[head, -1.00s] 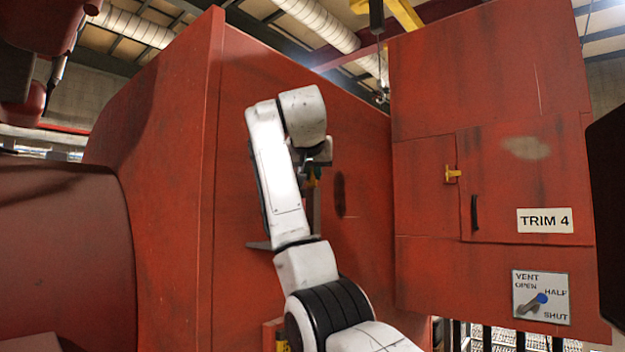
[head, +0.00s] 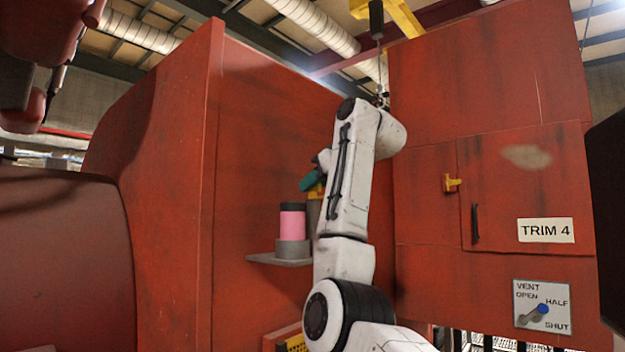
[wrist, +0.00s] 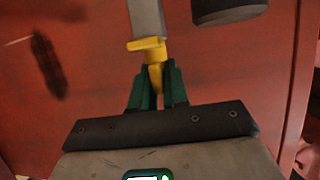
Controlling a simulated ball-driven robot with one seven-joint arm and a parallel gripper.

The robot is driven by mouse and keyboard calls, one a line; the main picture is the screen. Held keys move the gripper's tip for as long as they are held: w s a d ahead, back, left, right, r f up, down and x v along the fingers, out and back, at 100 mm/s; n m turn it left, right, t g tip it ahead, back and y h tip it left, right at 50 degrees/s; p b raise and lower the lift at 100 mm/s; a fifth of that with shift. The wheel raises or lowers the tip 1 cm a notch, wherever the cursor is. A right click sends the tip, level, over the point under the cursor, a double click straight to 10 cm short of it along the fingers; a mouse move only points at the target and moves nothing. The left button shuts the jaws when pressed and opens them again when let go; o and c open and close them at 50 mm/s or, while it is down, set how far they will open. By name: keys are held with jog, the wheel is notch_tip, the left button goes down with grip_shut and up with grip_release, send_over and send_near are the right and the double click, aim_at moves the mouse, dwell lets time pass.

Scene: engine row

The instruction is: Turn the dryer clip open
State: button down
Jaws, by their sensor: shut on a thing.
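The dryer clip shows in the wrist view as a grey bar with a yellow end (wrist: 147,46). In the head view its yellow part (head: 316,191) is beside the dryer, a pink canister (head: 292,224) with a dark top and grey base. My gripper (wrist: 158,78) has green fingers shut on the clip's yellow end. In the head view my gripper (head: 312,181) is above and right of the canister, partly hidden by my arm. The clip's lower part is mostly hidden behind my arm.
The canister stands on a small grey shelf (head: 280,260) on a red wall. Right is a red cabinet with a yellow latch (head: 452,183), a TRIM 4 label (head: 545,230) and a vent plate (head: 541,307). A hook hangs above my arm.

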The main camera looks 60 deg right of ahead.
jog(key=shift+n+y, duration=0.5)
jog(key=shift+y, duration=0.1)
jog(key=c, duration=1.2)
grip_release()
jog(key=shift+b+v, duration=4.1)
jog(key=shift+v, duration=1.3)
jog(key=shift+d+f, duration=0.15)
jog(key=shift+f, duration=0.05)
